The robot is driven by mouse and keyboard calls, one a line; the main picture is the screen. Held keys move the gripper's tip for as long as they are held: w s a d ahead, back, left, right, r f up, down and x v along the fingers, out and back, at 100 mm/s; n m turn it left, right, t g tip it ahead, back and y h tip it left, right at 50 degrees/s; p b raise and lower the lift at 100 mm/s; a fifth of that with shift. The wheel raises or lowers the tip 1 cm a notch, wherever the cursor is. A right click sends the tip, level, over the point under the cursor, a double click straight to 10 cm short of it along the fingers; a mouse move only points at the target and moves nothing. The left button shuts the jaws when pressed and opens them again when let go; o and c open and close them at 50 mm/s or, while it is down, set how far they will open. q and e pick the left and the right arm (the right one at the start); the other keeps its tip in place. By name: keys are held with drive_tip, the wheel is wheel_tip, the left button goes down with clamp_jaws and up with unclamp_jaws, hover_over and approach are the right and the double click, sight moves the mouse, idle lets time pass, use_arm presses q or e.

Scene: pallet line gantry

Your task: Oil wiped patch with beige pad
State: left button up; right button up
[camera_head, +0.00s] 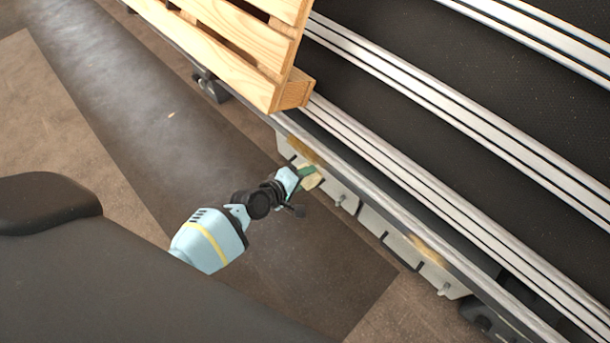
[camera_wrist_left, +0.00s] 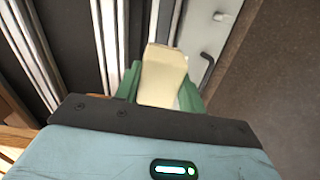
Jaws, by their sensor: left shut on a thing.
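My left gripper (camera_head: 305,174) is shut on a beige pad (camera_head: 311,182). The pad stands out between its two green fingers in the left wrist view (camera_wrist_left: 162,77). In the head view the gripper and pad are at the pale side plate (camera_head: 342,193) below the conveyor's edge rail. I cannot tell whether the pad touches the plate. Brownish-yellow patches mark the metal there, one just above the gripper (camera_head: 304,153) and one farther right (camera_head: 428,248). My right gripper is not in view.
A wooden pallet (camera_head: 240,45) sits on the conveyor at the top, above and left of the gripper. Metal rails (camera_head: 430,95) run across the dark conveyor bed. A small dark handle (camera_wrist_left: 207,70) sticks out near the pad.

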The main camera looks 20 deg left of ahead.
use_arm(q)
drive_tip(key=p+v, duration=0.1)
drive_tip(key=v, duration=0.2)
drive_tip(key=shift+p, duration=0.3)
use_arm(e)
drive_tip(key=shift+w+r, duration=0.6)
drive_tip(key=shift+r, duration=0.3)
